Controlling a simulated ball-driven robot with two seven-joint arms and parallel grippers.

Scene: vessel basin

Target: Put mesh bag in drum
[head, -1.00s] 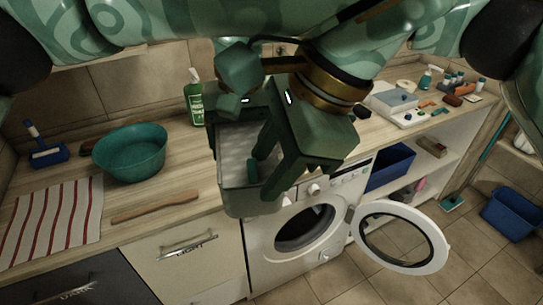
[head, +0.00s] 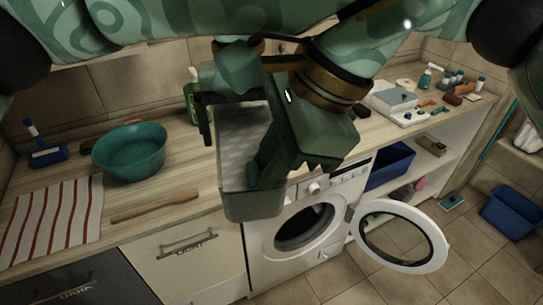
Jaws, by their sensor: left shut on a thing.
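The drum (head: 303,228) is the dark round opening in the front of the white washing machine (head: 262,240). Its round door (head: 400,237) stands open to the right. The bag is outside the drum.
On the wooden counter are a teal basin (head: 130,152), a wooden stick (head: 155,206), a striped cloth (head: 50,222) and a green bottle (head: 193,98). A blue bin (head: 388,168) sits in the shelf. Another blue bin (head: 512,214) stands on the floor at right.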

